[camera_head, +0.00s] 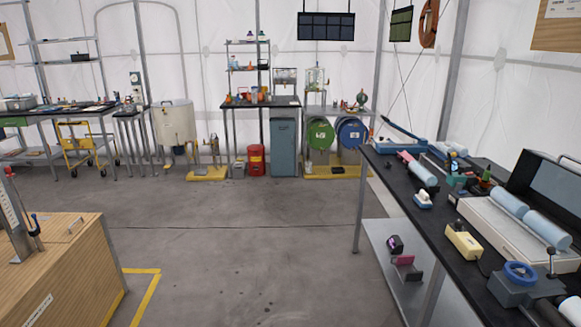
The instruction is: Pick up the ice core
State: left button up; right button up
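Pale blue cylinders that look like ice cores are on the long black bench (400,187) at the right. One ice core (423,174) lies near the bench's far half, next to a pink object (405,157). Two more, a farther core (509,203) and a nearer core (547,230), lie end to end in a light tray (497,232) with a raised dark lid. I cannot tell which core the task means. Neither of my grippers is in view.
A yellow box (463,241) and a device with a blue ring (519,273) sit near the bench's front edge. A wooden crate (68,265) stands at the lower left. The grey floor (245,250) between is clear. Drums and shelves line the back.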

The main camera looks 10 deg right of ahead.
aim_at(422, 173)
jog(key=i, duration=0.85)
jog(key=i+z, duration=0.1)
jog(key=i, duration=0.75)
